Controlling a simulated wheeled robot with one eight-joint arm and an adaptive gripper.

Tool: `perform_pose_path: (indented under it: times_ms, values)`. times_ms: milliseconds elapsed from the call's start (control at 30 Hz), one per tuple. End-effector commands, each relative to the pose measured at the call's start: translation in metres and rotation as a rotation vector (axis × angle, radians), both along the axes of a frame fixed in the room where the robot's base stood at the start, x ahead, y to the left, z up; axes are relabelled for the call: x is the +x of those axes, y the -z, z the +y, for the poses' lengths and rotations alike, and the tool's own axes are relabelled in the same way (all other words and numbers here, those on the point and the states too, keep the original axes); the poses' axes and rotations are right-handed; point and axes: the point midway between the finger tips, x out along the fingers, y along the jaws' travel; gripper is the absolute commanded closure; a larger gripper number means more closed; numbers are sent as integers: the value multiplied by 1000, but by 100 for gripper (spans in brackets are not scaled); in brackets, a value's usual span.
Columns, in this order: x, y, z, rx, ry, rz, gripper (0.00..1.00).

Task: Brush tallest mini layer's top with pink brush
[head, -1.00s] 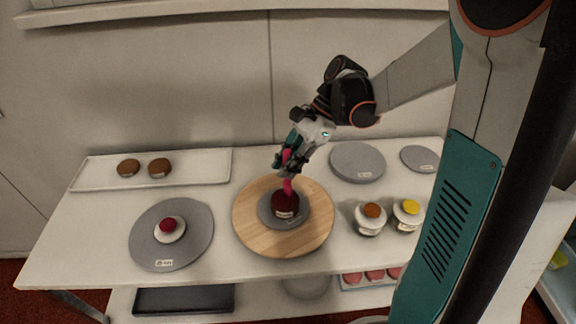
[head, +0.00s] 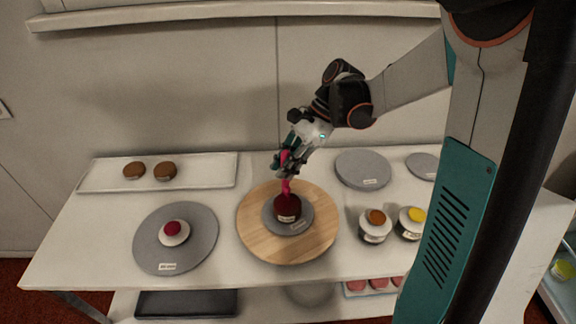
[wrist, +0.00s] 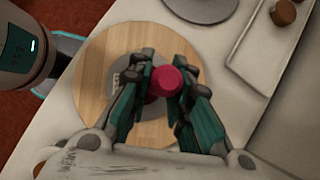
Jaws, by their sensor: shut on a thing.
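My gripper (head: 290,163) is shut on a pink brush (head: 286,187), which hangs down over a dark red mini layer (head: 287,209). The brush tip is at or just above the layer's top; I cannot tell if they touch. The layer sits on a grey disc (head: 303,217) on a round wooden turntable (head: 258,243). In the wrist view the brush's pink end (wrist: 163,81) shows between the fingers (wrist: 163,90) and hides most of the layer. A red mini layer (head: 173,228) on a white base sits on a grey turntable (head: 197,249) at left.
Two brown layers (head: 150,171) lie on a white tray (head: 205,173) at back left. Grey discs (head: 363,168) lie at back right. Two jars with brown (head: 376,216) and yellow (head: 416,214) tops stand at right. A lower shelf holds a black tray (head: 187,303).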

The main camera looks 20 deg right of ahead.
Motion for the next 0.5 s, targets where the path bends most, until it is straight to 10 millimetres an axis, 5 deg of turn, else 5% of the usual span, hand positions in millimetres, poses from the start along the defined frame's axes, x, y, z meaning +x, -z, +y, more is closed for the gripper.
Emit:
perform_pose_path:
  times_ms: [233,500]
  values:
    - [0,-5,0,0,0,0,100]
    - [0,-34,0,0,0,0,100]
